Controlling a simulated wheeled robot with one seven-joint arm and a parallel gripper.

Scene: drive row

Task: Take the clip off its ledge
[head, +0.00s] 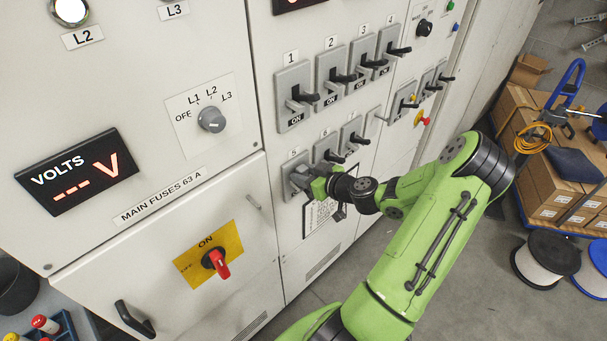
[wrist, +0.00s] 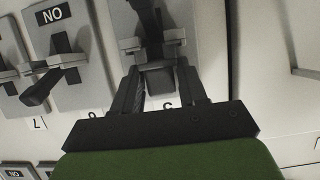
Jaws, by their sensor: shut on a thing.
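My gripper (wrist: 160,75) is at the switch marked 5 (head: 291,177) in the lower row of the panel. In the wrist view its two dark fingers straddle a small grey piece, which I take to be the clip (wrist: 160,65), by the dark switch handle (wrist: 146,15). The fingers are shut on it from both sides. The clip still lies close against the switch front. The ledge cannot be told apart clearly from the grey parts around it. In the head view my gripper hides part of this spot.
Switch 6 (head: 328,148) with its dark handle is close beside my gripper. The upper row holds several more switches (head: 294,97). A red rotary handle (head: 217,263) sits lower left. Open floor (head: 478,262) lies right of my arm, near cable spools (head: 545,258).

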